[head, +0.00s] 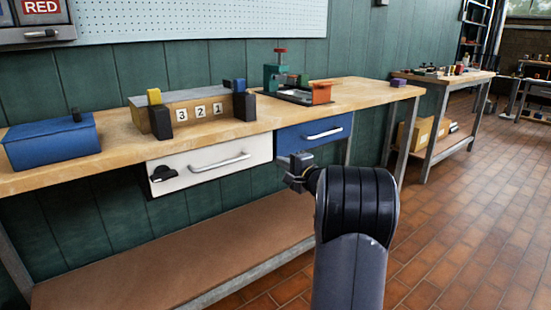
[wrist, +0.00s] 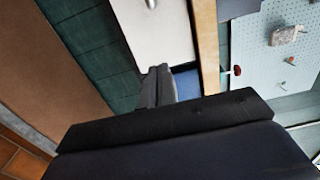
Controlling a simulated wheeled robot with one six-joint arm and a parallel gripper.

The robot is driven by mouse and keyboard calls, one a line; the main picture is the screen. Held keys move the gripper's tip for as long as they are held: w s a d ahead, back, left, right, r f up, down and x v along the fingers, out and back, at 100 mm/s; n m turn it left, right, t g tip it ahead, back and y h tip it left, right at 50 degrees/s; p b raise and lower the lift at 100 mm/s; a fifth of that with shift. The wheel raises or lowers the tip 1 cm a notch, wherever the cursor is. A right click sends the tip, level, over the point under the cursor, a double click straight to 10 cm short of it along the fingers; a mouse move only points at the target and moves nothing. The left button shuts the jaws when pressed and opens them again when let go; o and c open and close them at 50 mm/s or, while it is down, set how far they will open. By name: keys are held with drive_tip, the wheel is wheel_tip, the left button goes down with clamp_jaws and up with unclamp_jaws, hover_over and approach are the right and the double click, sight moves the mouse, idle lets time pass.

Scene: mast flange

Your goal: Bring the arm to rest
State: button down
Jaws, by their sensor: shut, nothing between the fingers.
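My gripper (head: 297,172) is at the end of my dark arm, in front of the workbench in the head view. It looks small and is partly hidden by my wrist. In the wrist view its fingers (wrist: 157,85) are together with nothing visible between them. They appear in front of the white drawer (head: 208,164) and the blue drawer (head: 314,132), whose fronts look closed. I cannot tell how far the fingers are from the drawers; no contact shows.
A lower shelf (head: 170,255) runs beneath. Tiled floor (head: 450,220) is open at right.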

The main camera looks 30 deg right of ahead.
drive_tip(key=shift+s+d, duration=0.15)
drive_tip(key=shift+s, duration=2.05)
drive_tip(key=shift+w, duration=0.15)
